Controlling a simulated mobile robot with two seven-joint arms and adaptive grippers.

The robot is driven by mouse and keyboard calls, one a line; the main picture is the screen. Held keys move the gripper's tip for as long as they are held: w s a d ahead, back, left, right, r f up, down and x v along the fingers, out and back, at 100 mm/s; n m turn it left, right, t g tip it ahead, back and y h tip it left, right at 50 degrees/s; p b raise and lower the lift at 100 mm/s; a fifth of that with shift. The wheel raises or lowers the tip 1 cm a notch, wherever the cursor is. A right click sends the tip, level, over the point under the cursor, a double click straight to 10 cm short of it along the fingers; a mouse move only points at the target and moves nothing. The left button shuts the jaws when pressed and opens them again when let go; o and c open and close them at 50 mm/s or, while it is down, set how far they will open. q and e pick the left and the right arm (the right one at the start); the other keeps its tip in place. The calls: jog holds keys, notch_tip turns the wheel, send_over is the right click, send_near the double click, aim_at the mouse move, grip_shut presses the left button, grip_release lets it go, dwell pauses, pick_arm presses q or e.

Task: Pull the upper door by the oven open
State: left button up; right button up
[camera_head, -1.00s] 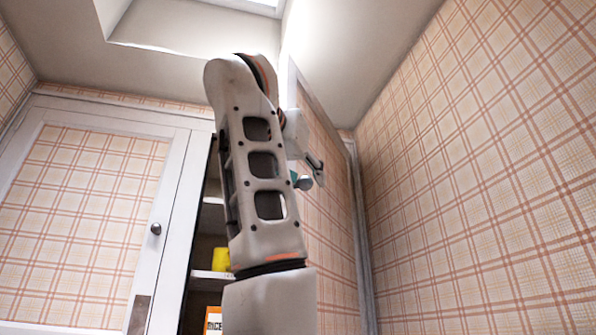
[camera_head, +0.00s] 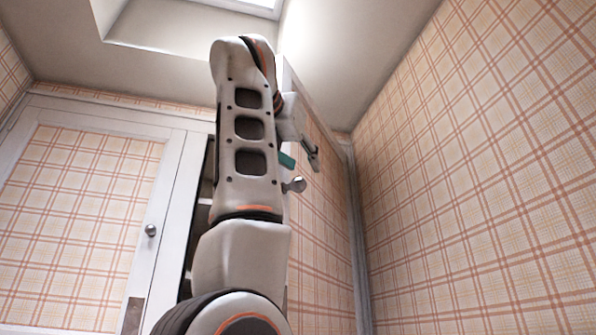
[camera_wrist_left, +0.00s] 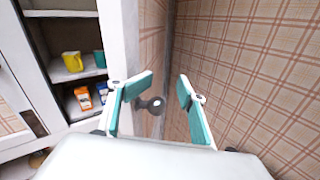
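The upper door (camera_head: 318,215), plaid with a white frame, stands swung wide open beside the right wall. In the left wrist view the door (camera_wrist_left: 152,50) shows edge-on, right of the open shelves. Its round metal knob (camera_head: 294,185) shows in the left wrist view (camera_wrist_left: 155,105) near the left finger. My left gripper (camera_head: 299,158) is open, its teal-padded fingers apart and empty just above the knob in the head view. In the left wrist view the gripper (camera_wrist_left: 164,88) has nothing clamped between its pads. My right gripper is in neither view. No oven shows.
A closed plaid door (camera_head: 85,215) with a knob (camera_head: 151,230) is at left. The open cupboard's shelves hold a yellow mug (camera_wrist_left: 72,62) and an orange box (camera_wrist_left: 83,97). The plaid wall (camera_head: 480,180) is close on the right.

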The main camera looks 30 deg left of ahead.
pick_arm(q)
jog(key=shift+a+r, duration=0.15)
jog(key=shift+r, duration=2.05)
jog(key=shift+s+r, duration=0.1)
jog(key=shift+r, duration=0.35)
jog(key=shift+d, duration=0.2)
